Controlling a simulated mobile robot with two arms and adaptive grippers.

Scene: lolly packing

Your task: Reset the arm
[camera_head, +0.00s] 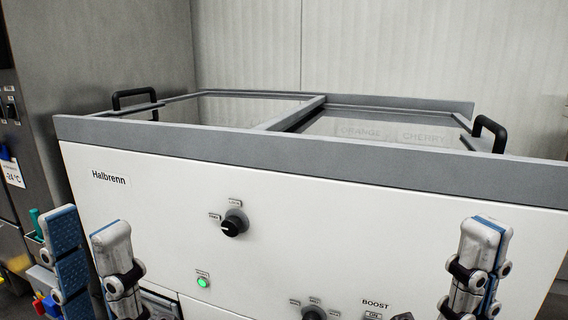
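My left gripper (86,222) is upright at the lower left, in front of the white freezer chest (320,210). Its two fingers with blue pads stand apart, with nothing between them. My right gripper (485,228) is upright at the lower right, also in front of the chest. Its two fingers lie together with blue pads between them, and no object shows in it. The lower parts of both grippers are cut off by the picture's bottom edge.
The chest has a grey rim (300,155), glass lids and black handles (135,98) (489,131). Its front carries a black knob (234,223), a green lit button (203,282) and a lower knob (313,313). A steel cabinet (95,60) stands at the left.

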